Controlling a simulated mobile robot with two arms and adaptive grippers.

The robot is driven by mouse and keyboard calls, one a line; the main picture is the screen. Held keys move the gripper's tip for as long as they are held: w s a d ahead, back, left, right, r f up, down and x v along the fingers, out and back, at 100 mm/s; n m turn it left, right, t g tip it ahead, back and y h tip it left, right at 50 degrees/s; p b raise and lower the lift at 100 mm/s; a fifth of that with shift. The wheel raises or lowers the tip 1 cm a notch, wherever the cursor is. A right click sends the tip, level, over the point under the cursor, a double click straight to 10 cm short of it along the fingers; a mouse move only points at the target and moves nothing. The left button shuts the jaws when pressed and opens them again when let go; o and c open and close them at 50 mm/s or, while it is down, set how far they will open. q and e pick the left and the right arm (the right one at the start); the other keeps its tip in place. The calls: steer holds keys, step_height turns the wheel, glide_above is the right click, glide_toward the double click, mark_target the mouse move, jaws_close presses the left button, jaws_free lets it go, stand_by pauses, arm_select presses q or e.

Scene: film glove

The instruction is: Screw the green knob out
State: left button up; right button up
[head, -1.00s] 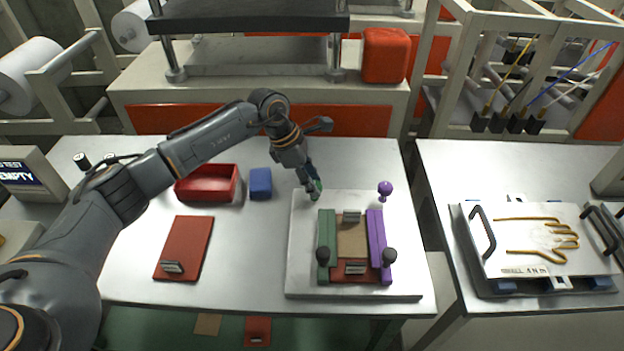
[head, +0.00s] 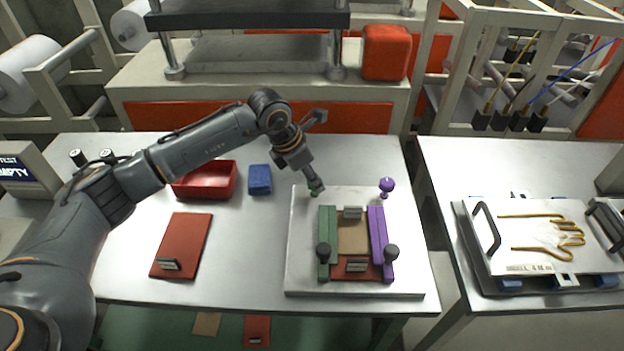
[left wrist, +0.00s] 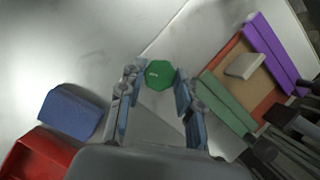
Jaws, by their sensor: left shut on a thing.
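The green knob (head: 317,191) is at the far left corner of the white plate (head: 303,240). It also shows in the left wrist view (left wrist: 159,75) as a green, many-sided top between the fingertips. My left gripper (head: 314,186) comes down on it from above and is shut on it. The knob's lower part is hidden, so I cannot tell how far it is screwed in. A purple knob (head: 387,184) stands upright at the plate's far right corner. My right gripper is not in view.
On the plate, a green bar (head: 327,230) and a purple bar (head: 377,230) flank a brown piece (head: 352,235); black knobs stand at their near ends. A red tray (head: 232,185), a blue block (head: 260,180) and a red plate (head: 182,246) lie to the left.

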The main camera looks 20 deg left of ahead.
arm_select(q)
steer(key=n+b, duration=0.1)
steer(key=n, duration=0.1)
steer(key=n+t+y+b, duration=0.1)
steer(key=shift+d+f+n, duration=0.15)
steer(key=shift+n, duration=0.25)
steer(key=n+b, duration=0.1)
steer(key=n+y+b, duration=0.1)
steer(key=n+b, duration=0.1)
steer(key=shift+d+n+t+y, duration=0.1)
steer(key=shift+n+t+y, duration=0.2)
steer(key=n+y+b, duration=0.1)
steer(key=n+b, duration=0.1)
steer(key=n, duration=0.1)
steer(key=shift+s, duration=0.1)
steer(key=shift+d+n+y+b, duration=0.1)
steer(key=shift+n+y+b, duration=0.4)
steer(key=shift+n+b, duration=0.55)
steer(key=shift+n, duration=0.25)
steer(key=o, duration=1.2)
steer(key=shift+c, duration=0.2)
